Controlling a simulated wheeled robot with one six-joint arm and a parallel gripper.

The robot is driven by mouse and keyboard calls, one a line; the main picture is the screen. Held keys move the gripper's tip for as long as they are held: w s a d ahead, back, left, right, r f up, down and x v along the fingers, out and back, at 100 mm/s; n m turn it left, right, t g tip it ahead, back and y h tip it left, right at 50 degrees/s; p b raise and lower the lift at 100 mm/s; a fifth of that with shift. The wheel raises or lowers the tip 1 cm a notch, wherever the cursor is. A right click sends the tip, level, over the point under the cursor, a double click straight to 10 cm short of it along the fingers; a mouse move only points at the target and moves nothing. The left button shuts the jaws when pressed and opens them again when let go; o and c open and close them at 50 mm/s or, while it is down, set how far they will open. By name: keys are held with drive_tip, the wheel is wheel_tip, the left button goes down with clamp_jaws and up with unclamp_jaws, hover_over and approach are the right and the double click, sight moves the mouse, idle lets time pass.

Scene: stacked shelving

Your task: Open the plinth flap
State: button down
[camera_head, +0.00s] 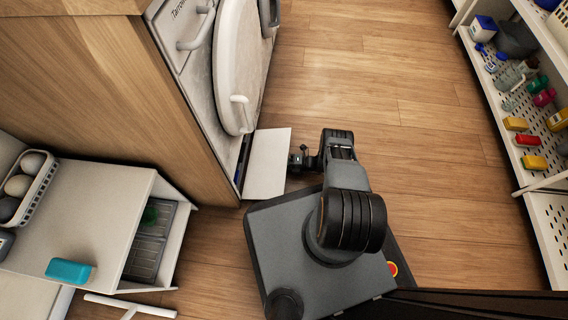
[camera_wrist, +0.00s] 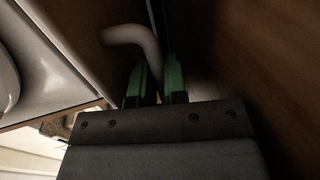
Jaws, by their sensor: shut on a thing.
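The plinth flap (camera_head: 267,162) is a white panel at the foot of the white front-loading machine (camera_head: 205,60). It stands out from the plinth, with a dark opening (camera_head: 241,165) showing behind it. My gripper (camera_head: 297,160) is at the flap's outer side, low near the floor. In the wrist view, the green-padded fingers of my gripper (camera_wrist: 157,82) are shut on a pale bent handle (camera_wrist: 130,35), which passes between them. The flap's exact angle is hard to tell from above.
The machine's round door (camera_head: 232,70) is above the flap. At the lower left, an open drawer (camera_head: 160,245) sticks out of a white unit with a teal item (camera_head: 69,270) on top. Shelving (camera_head: 540,205) with bottles lines the right. Wooden floor (camera_head: 400,110) between is clear.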

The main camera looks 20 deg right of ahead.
drive_tip(key=c, duration=1.5)
unclamp_jaws()
drive_tip(key=shift+w+a+r, duration=0.1)
drive_tip(key=p+v, duration=0.1)
drive_tip(key=v, duration=1.3)
